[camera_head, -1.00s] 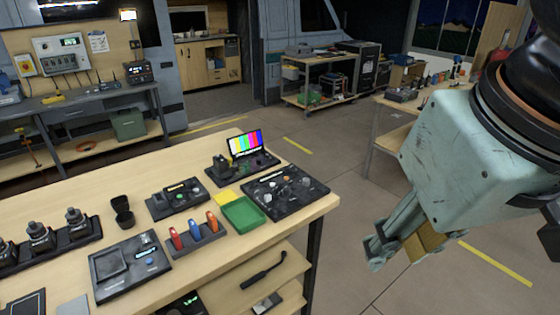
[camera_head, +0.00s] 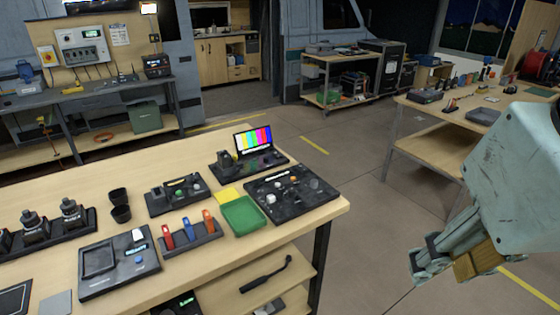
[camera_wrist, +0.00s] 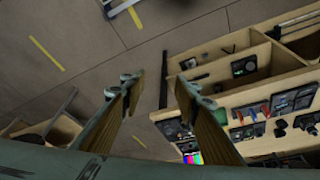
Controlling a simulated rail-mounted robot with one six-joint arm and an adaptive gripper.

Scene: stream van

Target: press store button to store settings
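My gripper (camera_head: 432,262) hangs at the right of the head view, over the floor and apart from the table. In the wrist view its two fingers (camera_wrist: 160,82) are spread, with nothing between them. Several control units stand on the wooden table: a black panel with a small screen and blue button (camera_head: 119,263), a unit with a green button (camera_head: 180,193), a black panel with several knobs (camera_head: 291,195), and a unit with a colour-bar screen (camera_head: 253,142). No store label is readable, so I cannot tell which unit carries the store button.
A second table (camera_head: 432,148) stands at the right. The floor between the tables is clear.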

